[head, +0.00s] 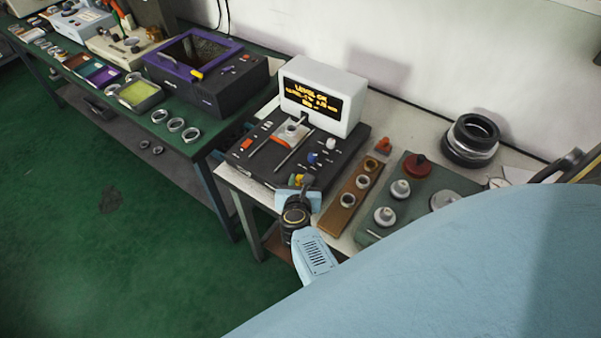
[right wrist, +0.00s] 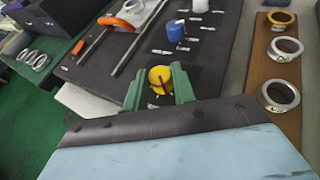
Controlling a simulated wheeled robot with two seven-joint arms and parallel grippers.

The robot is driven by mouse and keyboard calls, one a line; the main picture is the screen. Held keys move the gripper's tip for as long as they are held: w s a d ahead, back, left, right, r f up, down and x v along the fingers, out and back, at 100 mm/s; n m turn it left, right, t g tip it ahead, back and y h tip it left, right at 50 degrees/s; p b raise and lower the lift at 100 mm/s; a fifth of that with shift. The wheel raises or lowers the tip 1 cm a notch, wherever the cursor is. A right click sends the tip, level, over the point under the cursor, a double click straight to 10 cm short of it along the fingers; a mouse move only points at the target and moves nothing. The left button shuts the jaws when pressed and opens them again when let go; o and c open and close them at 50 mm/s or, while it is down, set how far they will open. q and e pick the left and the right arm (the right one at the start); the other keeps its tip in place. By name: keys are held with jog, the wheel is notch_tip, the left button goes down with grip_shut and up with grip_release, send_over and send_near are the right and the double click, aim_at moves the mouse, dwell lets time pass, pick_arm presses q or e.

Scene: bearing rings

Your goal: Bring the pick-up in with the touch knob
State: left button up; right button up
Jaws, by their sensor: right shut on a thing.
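The dark instrument (head: 262,172) stands on the light bench, with a white display box (head: 318,97) at its back showing orange text. In the right wrist view a yellow knob (right wrist: 161,78) sits at the front of the instrument's panel. My right gripper (right wrist: 160,88) is shut on it, its green fingers on either side. In the head view my right gripper (head: 298,190) is at the panel's front corner. A blue knob (right wrist: 176,31) and a white knob (right wrist: 200,5) stand farther back. A metal rod and an orange-and-white part (head: 291,132) lie on the panel. My left gripper is not in view.
A brown board (head: 334,217) with several rings lies right of the instrument. A green mat (head: 372,234) with several weights or knobs lies beyond it. Stacked dark rings (head: 470,141) stand at the back right. Loose rings (head: 176,124) lie on the green bench at left.

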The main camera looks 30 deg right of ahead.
dwell(0.5)
jog(key=o, duration=1)
